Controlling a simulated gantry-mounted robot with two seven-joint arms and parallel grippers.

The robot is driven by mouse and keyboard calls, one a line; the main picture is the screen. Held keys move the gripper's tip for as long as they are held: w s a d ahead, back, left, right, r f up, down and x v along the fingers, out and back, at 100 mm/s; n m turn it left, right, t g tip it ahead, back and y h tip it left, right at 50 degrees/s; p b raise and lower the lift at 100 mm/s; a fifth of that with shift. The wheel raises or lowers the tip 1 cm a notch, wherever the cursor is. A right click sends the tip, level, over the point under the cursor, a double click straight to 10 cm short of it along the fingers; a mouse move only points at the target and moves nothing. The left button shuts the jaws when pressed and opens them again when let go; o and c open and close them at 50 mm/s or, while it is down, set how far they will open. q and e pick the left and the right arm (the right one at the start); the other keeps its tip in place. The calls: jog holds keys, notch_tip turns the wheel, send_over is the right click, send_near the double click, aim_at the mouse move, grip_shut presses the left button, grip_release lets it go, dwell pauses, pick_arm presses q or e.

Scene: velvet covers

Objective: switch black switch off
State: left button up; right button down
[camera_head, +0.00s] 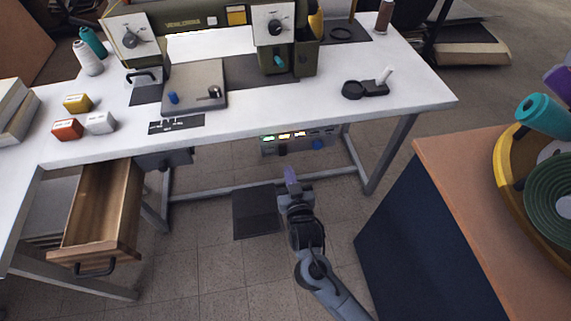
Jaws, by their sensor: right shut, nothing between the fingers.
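A control box (296,142) hangs under the front edge of the white table. Its top row has several small indicators, some lit green and yellow. A small black switch (283,150) is on its lower front, left of a blue knob or switch (318,144); the black switch's exact position is too small to tell. My right gripper (290,174) is shut and empty, pointing up just below and in front of the black switch; contact cannot be told. My left gripper is not in view.
A sewing machine (190,22) stands on the white table (232,122). An open wooden drawer (98,212) juts out at left. A wooden-topped cabinet (460,190) stands to the right of my right arm.

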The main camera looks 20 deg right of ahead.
aim_at(284, 153)
jog(key=b+x, duration=0.2)
jog(key=x, duration=0.2)
jog(key=shift+w+f, duration=0.2)
jog(key=shift+w, duration=0.15)
jog(key=shift+w+d+b, duration=0.15)
jog(key=shift+w+b, duration=0.15)
jog(key=shift+w, duration=0.2)
jog(key=shift+r, duration=0.1)
